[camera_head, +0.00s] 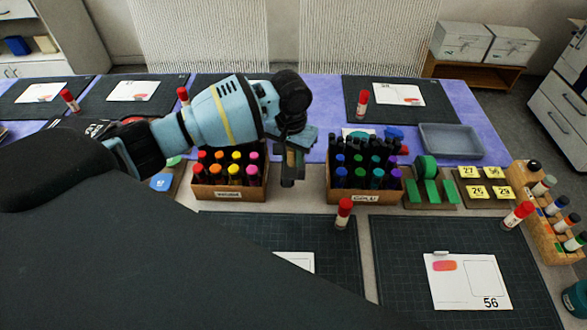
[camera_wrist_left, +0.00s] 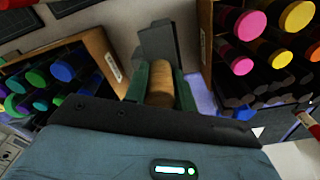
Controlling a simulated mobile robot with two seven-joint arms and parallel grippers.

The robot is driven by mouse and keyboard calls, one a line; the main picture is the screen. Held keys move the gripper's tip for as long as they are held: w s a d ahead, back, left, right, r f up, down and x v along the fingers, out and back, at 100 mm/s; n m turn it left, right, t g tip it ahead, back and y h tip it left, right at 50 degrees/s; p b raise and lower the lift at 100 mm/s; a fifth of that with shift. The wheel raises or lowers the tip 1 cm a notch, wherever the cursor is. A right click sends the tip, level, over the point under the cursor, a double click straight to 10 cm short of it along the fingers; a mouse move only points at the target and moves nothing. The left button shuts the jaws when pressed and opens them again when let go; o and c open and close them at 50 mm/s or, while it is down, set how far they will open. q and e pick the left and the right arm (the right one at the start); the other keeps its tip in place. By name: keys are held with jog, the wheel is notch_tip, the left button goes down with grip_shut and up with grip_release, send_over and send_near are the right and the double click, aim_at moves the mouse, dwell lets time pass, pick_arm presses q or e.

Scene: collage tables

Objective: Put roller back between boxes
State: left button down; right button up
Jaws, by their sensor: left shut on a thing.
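My left gripper (camera_head: 291,150) is over the gap between the two marker boxes, pointing down. In the left wrist view its green-sided fingers (camera_wrist_left: 160,85) are shut on the roller, whose tan cylindrical part (camera_wrist_left: 161,88) shows between them. A dark grey piece (camera_wrist_left: 158,42) extends beyond it; I cannot tell whether it touches the table. The warm-coloured marker box (camera_head: 228,192) is left of the gripper and the cool-coloured marker box (camera_head: 366,196) is right of it. The wrist view shows them on swapped sides. My right gripper is not in view.
Dark cutting mats (camera_head: 390,250) with paper cards (camera_head: 466,282) lie in front. A red-capped glue stick (camera_head: 343,213) stands near the boxes.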

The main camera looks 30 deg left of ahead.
aim_at(293, 168)
pick_arm(q)
notch_tip(293, 168, down, 5)
jog(key=shift+r+b, duration=0.1)
jog(key=shift+b, duration=0.2)
dwell(0.4)
